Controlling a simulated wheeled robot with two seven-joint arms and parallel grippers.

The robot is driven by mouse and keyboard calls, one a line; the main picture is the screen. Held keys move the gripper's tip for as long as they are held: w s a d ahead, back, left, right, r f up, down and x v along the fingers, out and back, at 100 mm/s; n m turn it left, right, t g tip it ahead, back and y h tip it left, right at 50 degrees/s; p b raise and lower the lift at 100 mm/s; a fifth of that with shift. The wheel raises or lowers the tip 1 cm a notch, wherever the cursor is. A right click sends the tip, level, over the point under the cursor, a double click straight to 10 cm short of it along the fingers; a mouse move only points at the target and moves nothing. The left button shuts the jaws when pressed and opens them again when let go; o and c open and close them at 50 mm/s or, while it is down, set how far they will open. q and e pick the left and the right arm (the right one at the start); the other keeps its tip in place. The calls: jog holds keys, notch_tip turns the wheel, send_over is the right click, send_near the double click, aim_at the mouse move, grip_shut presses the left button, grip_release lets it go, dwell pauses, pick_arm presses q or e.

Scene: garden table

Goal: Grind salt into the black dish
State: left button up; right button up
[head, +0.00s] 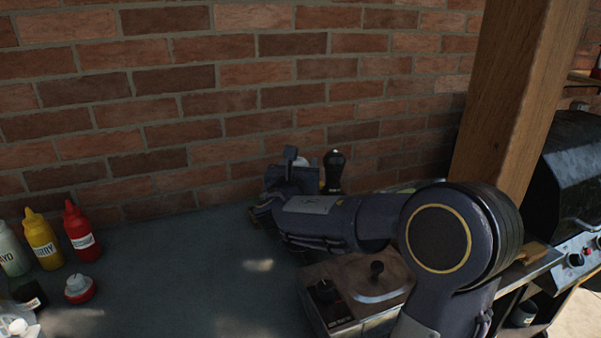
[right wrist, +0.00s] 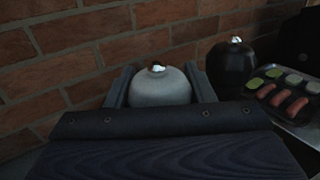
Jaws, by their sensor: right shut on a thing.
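My right gripper (head: 291,172) is by the brick wall at the back of the table. In the right wrist view its two fingers (right wrist: 160,90) stand on either side of a pale grey, round-topped mill (right wrist: 160,86) and are shut on it. Only the mill's upper part shows there; in the head view the gripper hides most of it. A black mill (head: 334,172) stands just right of the gripper, and it also shows in the right wrist view (right wrist: 231,70). My left gripper is out of view.
Mustard-yellow (head: 42,243) and red (head: 80,232) squeeze bottles stand at the left with a small red-and-white pot (head: 79,289). A square hob-like unit (head: 365,280) sits under my right arm. A tray of sausages (right wrist: 290,118) lies beyond the black mill. The table's middle is clear.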

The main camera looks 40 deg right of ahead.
jog(key=shift+n+t+y+b, duration=0.5)
jog(key=shift+t+b, duration=0.05)
jog(key=shift+t, duration=0.05)
dwell(1.1)
jog(key=o, duration=1)
jog(key=v, duration=0.7)
jog(key=shift+s+a+r+b, duration=0.1)
jog(key=shift+s+a+b, duration=0.15)
jog(key=shift+s+b, duration=0.1)
